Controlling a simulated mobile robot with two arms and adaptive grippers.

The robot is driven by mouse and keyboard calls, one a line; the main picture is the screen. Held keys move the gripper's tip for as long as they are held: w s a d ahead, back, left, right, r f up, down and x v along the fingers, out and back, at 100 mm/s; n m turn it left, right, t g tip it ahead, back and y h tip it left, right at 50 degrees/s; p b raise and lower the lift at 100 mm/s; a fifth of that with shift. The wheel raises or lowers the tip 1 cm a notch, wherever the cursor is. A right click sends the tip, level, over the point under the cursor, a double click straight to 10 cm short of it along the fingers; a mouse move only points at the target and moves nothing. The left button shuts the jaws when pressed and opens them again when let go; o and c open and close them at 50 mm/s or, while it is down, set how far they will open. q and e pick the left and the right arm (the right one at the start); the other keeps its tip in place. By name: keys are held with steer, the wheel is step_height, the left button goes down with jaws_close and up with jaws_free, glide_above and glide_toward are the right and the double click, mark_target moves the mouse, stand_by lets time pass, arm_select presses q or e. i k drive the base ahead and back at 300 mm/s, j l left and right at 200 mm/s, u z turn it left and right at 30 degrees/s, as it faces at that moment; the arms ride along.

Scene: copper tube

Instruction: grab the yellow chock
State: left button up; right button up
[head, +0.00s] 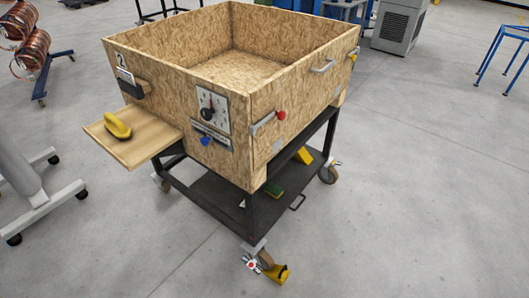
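A yellow wedge-shaped piece (303,155) is partly visible under the wooden box, by the cart's dark lower shelf; the box and frame hide some of it. Another yellow piece (281,275) sits on the floor against the front caster wheel (266,258). I cannot tell for sure which of these is the chock. A third yellow object (117,126), rounded like a handle, lies on the small wooden side ledge (150,142). Neither of my grippers is in view.
An open-topped particle-board box (190,102) stands on a dark wheeled cart (225,205). A red knob (281,115) and a blue knob (206,141) stick out of it. A grey wheeled stand (25,180) is at the left.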

mark_target(303, 155)
steer(key=i+l+u, duration=0.15)
steer(key=l+u, duration=0.25)
steer(key=i+l+u, duration=0.1)
steer(key=l+u, duration=1.05)
steer(key=l, duration=0.15)
